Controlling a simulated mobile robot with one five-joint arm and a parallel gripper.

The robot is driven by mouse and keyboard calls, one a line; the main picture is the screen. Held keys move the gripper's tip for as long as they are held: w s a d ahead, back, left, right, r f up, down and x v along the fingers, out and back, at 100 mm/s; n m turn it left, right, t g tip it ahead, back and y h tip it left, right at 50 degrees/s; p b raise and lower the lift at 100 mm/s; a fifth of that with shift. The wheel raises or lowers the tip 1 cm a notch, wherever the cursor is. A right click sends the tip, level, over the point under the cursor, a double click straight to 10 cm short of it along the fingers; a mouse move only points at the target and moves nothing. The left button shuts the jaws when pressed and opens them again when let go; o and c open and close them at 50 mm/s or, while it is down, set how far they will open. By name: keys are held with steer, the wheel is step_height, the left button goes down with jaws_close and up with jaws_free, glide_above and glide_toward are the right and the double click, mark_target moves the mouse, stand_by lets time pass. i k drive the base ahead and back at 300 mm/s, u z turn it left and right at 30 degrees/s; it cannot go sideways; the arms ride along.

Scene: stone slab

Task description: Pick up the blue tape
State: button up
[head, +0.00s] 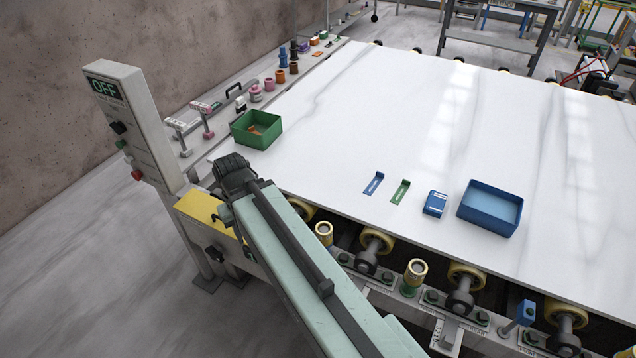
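A flat blue L-shaped strip (374,183) lies on the white stone slab (400,115), left of a similar green strip (400,191). A small blue block with a white label (435,204) lies to their right. I cannot tell for certain which blue item is the tape. A blue bin (489,208) stands right of the block, near the slab's front edge. My gripper (234,172) is the dark end of my arm, at the slab's left front corner, well left of the blue items. Its fingers are not clear, so its opening cannot be told.
A green bin (256,129) with something orange inside stands on the slab's left edge. A control post marked OFF (130,120) rises at the left. Several small items and a black handle (240,88) line the left ledge. Yellow rollers (377,240) run along the front. The slab's middle is clear.

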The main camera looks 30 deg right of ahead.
mark_target(374, 184)
steer(key=u, duration=0.3)
steer(key=i, duration=1)
steer(key=z, duration=0.05)
